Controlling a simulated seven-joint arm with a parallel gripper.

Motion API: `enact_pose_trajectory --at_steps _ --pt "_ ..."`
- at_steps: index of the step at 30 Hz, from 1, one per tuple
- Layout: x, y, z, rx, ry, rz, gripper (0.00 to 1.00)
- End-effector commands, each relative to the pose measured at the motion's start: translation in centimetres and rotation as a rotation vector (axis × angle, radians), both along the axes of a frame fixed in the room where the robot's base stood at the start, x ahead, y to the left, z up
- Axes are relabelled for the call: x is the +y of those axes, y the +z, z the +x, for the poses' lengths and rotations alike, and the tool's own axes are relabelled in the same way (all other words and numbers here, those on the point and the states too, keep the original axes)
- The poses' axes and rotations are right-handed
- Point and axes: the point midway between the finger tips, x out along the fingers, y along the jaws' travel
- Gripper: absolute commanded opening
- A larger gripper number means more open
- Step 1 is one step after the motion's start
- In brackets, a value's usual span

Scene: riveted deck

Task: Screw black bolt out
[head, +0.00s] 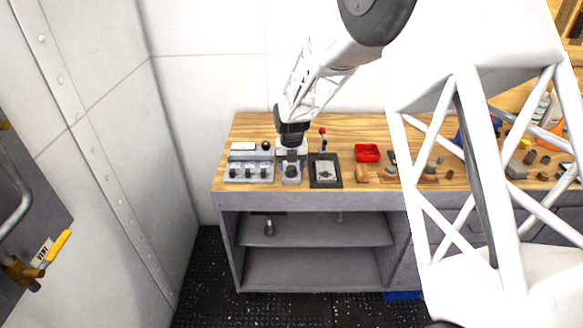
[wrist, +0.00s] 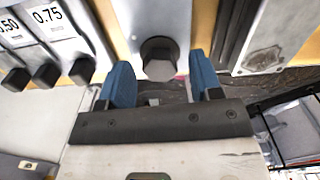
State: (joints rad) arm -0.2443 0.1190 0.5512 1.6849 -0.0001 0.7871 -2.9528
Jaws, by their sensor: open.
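The black bolt (wrist: 159,58) shows its dark hexagonal head in the wrist view, standing out from a light grey plate (wrist: 158,18). In the head view the bolt (head: 291,170) is small, on a grey block on the wooden bench, just below my gripper (head: 291,150). In the wrist view my gripper (wrist: 161,80) is open, with one blue finger pad to the left and one to the right of the bolt head. Gaps show between the head and both pads. The bolt's shank is hidden. I cannot tell the depth of the fingertips relative to the head.
Left of the bolt is a block with several dark knobs (head: 249,173) and labels reading 0.50 and 0.75. To the right stands a red-knobbed lever (head: 323,132) on a dark plate (head: 326,184). A red tray (head: 367,153) and several small parts lie farther right on the bench.

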Motion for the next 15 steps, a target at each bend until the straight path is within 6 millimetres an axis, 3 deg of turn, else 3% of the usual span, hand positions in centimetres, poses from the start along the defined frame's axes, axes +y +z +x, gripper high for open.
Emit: enact_pose_trajectory --at_steps 15 --pt "0.0 6.0 0.0 -0.001 0.000 0.000 0.59"
